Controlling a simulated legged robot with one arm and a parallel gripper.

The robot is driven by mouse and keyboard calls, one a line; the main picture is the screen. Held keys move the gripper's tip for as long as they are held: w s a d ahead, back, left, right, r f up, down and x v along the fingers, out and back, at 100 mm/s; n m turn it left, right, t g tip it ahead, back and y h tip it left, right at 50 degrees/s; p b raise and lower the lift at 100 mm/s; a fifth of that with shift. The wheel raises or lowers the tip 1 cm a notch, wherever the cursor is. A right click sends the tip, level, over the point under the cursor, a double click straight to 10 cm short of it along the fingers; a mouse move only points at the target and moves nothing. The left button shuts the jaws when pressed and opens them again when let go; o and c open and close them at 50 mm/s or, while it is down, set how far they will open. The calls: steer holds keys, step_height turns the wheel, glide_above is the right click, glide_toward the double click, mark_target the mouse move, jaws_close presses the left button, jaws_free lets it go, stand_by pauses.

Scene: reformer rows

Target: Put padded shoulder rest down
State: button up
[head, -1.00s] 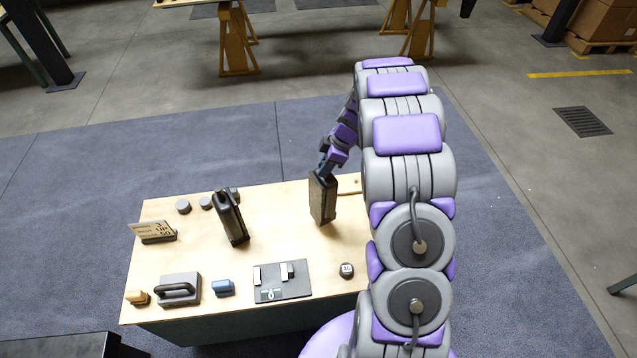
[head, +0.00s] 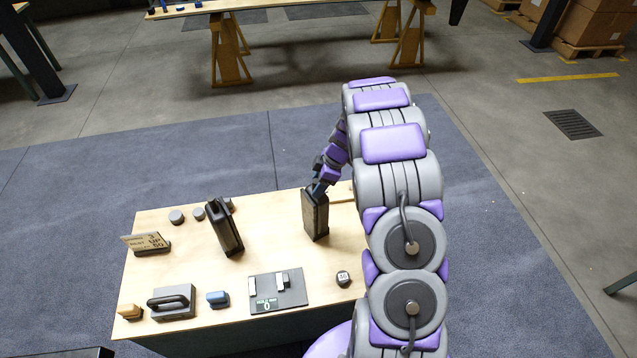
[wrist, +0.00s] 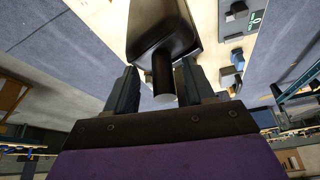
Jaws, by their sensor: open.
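The padded shoulder rest (head: 315,217) is a dark, upright block at the right part of the wooden table (head: 275,225), and it appears to stand on the top. In the wrist view its dark body (wrist: 158,22) and a short round post with a pale end fill the upper middle. My gripper (head: 318,189) is at its top end. In the wrist view my gripper (wrist: 160,72) is open, with one finger on each side of the post. A gap shows at the left finger; the right finger is very close to the post. The block's underside is hidden.
A similar dark upright piece (head: 225,230) stands to the left. A sign (head: 147,244), a grey block with a handle (head: 172,302), a blue block (head: 218,299), a dark plate (head: 270,304) and a small dark knob (head: 343,279) are also on the table. The table's middle is bare.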

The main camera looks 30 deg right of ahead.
steer(key=shift+a, duration=0.1)
steer(key=shift+r, duration=0.3)
steer(key=p+v, duration=0.2)
steer(key=v, duration=1)
steer(key=s+a+r+m+g, duration=0.1)
steer(key=s+a+r+m, duration=0.2)
steer(key=s+a+r, duration=0.4)
steer(key=s+a+r+m+g+h, duration=0.1)
steer(key=s+a+r+m, duration=0.25)
steer(key=s+a, duration=0.6)
steer(key=s+a+r+m+g+h, duration=0.1)
steer(key=s+a+m, duration=0.1)
steer(key=s, duration=0.8)
steer(key=s+a+r+m+h, duration=0.1)
steer(key=s+m, duration=0.3)
steer(key=s, duration=0.7)
steer(key=shift+s+a+r+g+h, duration=0.2)
steer(key=shift+a+r+g+h, duration=0.15)
steer(key=shift+a+h, duration=0.2)
